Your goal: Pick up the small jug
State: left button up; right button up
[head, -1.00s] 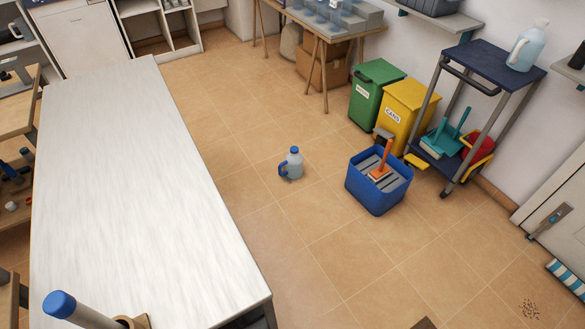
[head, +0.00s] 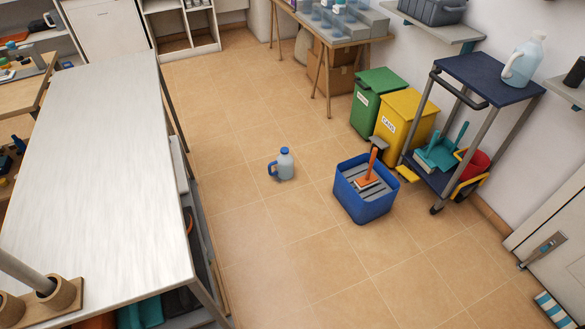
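The small jug (head: 283,164) stands upright on the tiled floor, in the middle of the head view. It has a pale grey-blue body, a blue cap and a blue handle on its left side. Nothing touches it, and bare floor lies around it. A larger pale blue jug (head: 523,60) with a white handle stands on top of the dark cart at the upper right. Neither of my grippers is in view.
A long white-topped table (head: 100,170) fills the left side. A blue bin (head: 364,205) with an orange-handled tool stands right of the jug. Green (head: 376,103) and yellow bins (head: 404,122) and a cart (head: 478,78) line the right wall. The floor in front is clear.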

aim_at(284, 163)
jog(key=i+l+u, duration=0.15)
jog(key=l, duration=0.2)
jog(key=i+l+u, duration=0.15)
jog(key=l, duration=0.2)
jog(key=i+l+u, duration=0.15)
jog(key=l, duration=0.2)
jog(key=i+l+u, duration=0.15)
jog(key=l, duration=0.25)
